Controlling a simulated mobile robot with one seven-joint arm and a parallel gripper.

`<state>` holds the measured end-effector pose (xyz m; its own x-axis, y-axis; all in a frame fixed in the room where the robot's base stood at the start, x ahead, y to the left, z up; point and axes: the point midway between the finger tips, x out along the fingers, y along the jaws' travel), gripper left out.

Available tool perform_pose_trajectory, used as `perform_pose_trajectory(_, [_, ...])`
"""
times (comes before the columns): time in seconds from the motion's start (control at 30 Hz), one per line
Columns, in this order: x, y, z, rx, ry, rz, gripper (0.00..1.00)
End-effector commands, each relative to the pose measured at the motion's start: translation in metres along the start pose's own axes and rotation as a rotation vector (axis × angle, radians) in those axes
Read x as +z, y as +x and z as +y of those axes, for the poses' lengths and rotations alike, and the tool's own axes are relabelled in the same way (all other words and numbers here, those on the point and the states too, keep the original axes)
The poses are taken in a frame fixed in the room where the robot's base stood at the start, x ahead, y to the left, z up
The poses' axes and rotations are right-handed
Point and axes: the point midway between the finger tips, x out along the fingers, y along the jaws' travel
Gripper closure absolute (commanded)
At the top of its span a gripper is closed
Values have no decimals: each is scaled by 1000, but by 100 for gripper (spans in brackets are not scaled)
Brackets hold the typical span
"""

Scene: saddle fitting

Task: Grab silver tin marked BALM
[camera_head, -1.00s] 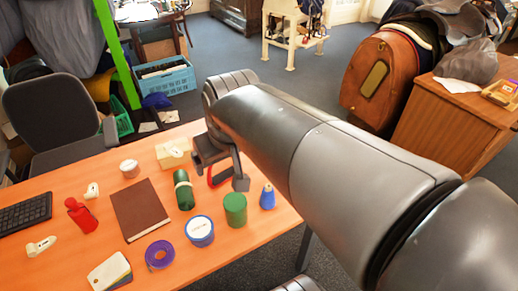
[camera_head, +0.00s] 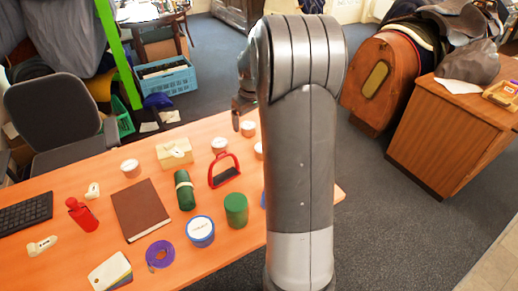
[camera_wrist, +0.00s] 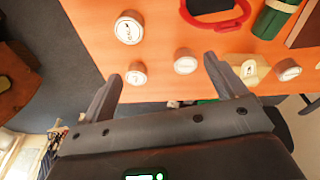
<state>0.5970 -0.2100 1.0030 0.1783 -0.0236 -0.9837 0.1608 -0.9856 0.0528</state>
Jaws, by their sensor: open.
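Several small round tins with pale lids stand on the orange table; their lettering is too small to read, so I cannot tell which is marked BALM. One tin (camera_head: 248,128) is close to my gripper (camera_head: 238,112), and another tin (camera_head: 258,150) is partly hidden by my arm. A third tin (camera_head: 219,145) stands by the red stirrup, and a further tin (camera_head: 130,168) is left of the box. In the wrist view my gripper (camera_wrist: 162,68) is open and empty, with tins (camera_wrist: 136,73) and (camera_wrist: 186,62) showing between its fingers and another tin (camera_wrist: 128,28) beyond.
A red stirrup (camera_head: 211,179), yellowish box (camera_head: 174,156), green roll (camera_head: 184,192), green tin (camera_head: 236,210) and blue tin (camera_head: 201,232) stand near the tins. A brown book (camera_head: 140,208) lies to the left. The table's far edge is near my gripper.

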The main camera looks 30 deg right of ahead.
Motion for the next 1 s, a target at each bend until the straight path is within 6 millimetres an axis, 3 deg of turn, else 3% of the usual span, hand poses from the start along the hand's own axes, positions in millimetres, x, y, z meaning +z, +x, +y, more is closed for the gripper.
perform_pose_trajectory(0.03, [-2, 20, 16, -10, 1, -13, 11])
perform_pose_trajectory(0.2, [-5, 71, 54, -36, -14, -38, 11])
perform_pose_trajectory(0.4, [-3, 106, 79, -55, -24, -50, 11])
perform_pose_trajectory(0.57, [-2, 118, 82, -59, -27, -53, 11])
perform_pose_trajectory(0.83, [1, 157, 80, -60, -27, -54, 11])
perform_pose_trajectory(1.0, [2, 171, 79, -58, -26, -52, 11])
